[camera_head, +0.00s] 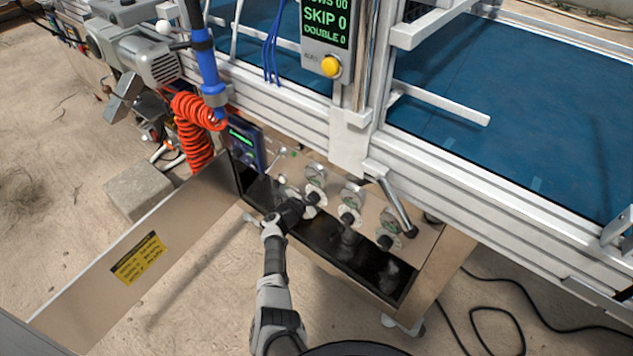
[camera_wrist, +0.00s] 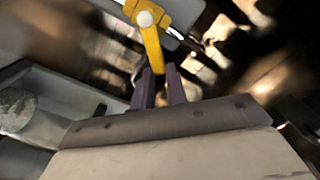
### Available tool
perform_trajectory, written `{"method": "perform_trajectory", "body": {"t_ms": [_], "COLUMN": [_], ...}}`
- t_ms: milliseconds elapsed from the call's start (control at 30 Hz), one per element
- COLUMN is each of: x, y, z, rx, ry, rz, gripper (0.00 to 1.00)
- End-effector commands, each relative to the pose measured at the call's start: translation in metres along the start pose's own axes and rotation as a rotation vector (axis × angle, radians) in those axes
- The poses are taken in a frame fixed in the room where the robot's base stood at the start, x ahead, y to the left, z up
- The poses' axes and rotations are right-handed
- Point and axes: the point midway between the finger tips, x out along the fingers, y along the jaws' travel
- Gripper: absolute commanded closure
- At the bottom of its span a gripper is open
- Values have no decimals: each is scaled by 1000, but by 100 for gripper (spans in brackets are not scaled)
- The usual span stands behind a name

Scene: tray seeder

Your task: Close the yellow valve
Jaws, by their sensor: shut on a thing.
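The yellow valve (camera_wrist: 150,40) is in the upper middle of the wrist view, a yellow handle with a pale round knob or bolt head at its top. My gripper (camera_wrist: 156,75) is shut on the lower end of this handle, which goes between the two dark fingertips. In the head view my gripper (camera_head: 305,203) reaches into the open cabinet, by the left part of a row of gauges and valves. The yellow handle cannot be made out there, as my gripper and the fittings hide it.
The metal cabinet (camera_head: 427,275) stands below a white frame. Its door (camera_head: 140,262) hangs open at left. Round gauges (camera_head: 352,195) line its panel. An orange coiled hose (camera_head: 195,135) hangs at left. A black cable lies on the floor at right.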

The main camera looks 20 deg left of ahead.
Motion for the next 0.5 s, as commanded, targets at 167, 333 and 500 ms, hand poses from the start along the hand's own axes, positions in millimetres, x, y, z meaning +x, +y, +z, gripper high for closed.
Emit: {"method": "perform_trajectory", "body": {"t_ms": [167, 333, 500], "x": [-1, -1, -1], "y": [9, 12, 15], "z": [2, 3, 3], "rx": [116, 194, 237], "ry": [-2, -2, -2], "rz": [-1, -1, -1], "gripper": [100, 100, 100]}}
